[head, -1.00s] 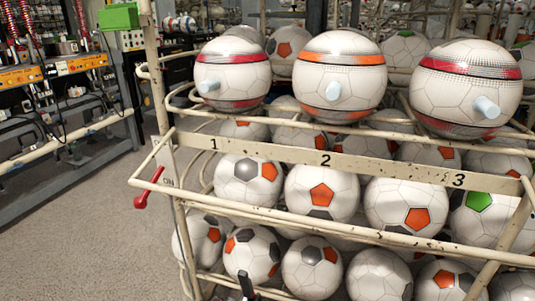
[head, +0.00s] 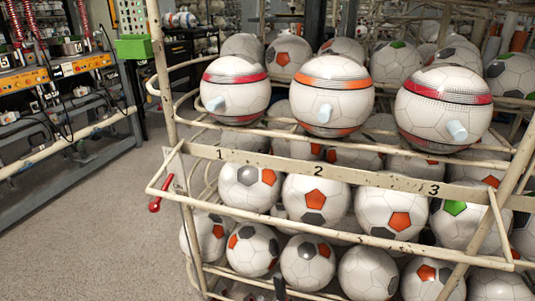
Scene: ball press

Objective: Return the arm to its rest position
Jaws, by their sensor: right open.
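Only a small dark tip of my right gripper (head: 279,288) shows at the bottom edge, in front of the lowest row of balls. It is open, and the rest of it is out of frame. I see nothing held in the visible part. My left gripper is not in view. Three balls with pale pegs sit on the top rail above the labels 1, 2 and 3: a red-banded ball (head: 236,90), an orange-banded ball (head: 332,95) and another red-banded ball (head: 443,108).
The cream metal rack (head: 293,162) full of soccer balls fills the middle and right. A red handle (head: 155,206) sticks out at its left corner. A grey workbench (head: 70,170) stands at the left. The floor (head: 90,245) between them is clear.

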